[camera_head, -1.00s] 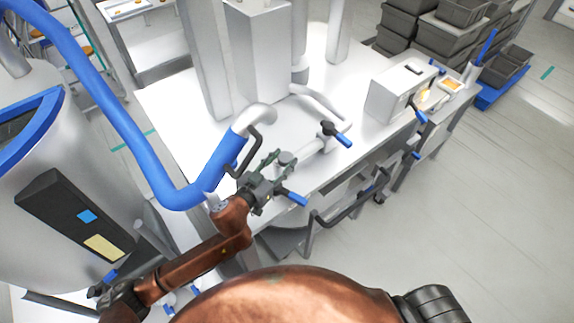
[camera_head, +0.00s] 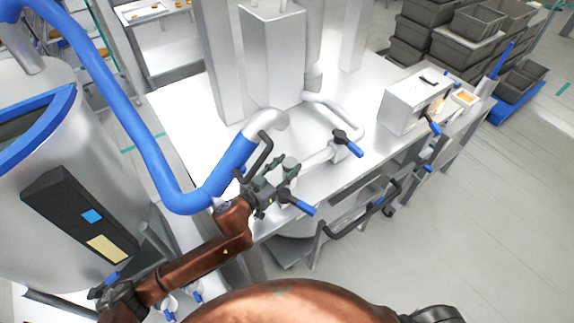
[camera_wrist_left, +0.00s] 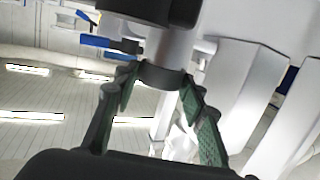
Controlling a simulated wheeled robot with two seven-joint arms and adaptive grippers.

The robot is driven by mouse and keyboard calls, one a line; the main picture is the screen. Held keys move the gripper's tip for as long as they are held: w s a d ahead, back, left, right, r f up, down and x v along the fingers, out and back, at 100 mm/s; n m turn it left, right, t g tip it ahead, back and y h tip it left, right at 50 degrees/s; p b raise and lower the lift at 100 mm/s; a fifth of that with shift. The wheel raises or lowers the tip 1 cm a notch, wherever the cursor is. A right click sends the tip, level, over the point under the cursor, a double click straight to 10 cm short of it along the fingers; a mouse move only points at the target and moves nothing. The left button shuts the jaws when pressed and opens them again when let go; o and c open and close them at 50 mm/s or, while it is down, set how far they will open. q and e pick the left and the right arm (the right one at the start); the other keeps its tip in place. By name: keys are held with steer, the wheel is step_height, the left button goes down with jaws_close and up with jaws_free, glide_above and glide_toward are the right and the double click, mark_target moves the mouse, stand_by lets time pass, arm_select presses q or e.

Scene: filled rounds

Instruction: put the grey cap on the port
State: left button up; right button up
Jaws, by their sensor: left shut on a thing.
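My left gripper (camera_head: 281,174) is shut on the grey cap (camera_head: 290,162), a small dark grey round piece at the front edge of the white bench. In the left wrist view the cap (camera_wrist_left: 162,76) sits between the green-padded fingertips (camera_wrist_left: 160,88). A pale pipe (camera_head: 318,160) with a blue-handled valve runs along the bench close beside the cap. In the wrist view this pipe (camera_wrist_left: 174,50) lies just beyond the cap, roughly in line with it. The port's mouth is hidden, and I cannot tell whether the cap touches it. My right gripper is out of view.
A blue-sleeved pipe (camera_head: 228,165) arches from the steel tank (camera_head: 50,150) down close to my left gripper. A blue-handled lever (camera_head: 298,204) sticks out near the gripper. A white box (camera_head: 410,105) stands at the bench's right. Grey crates (camera_head: 430,40) are stacked behind.

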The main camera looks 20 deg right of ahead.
arm_select(q)
steer(key=shift+f, duration=0.4)
stand_by(0.8)
steer(key=o, duration=1)
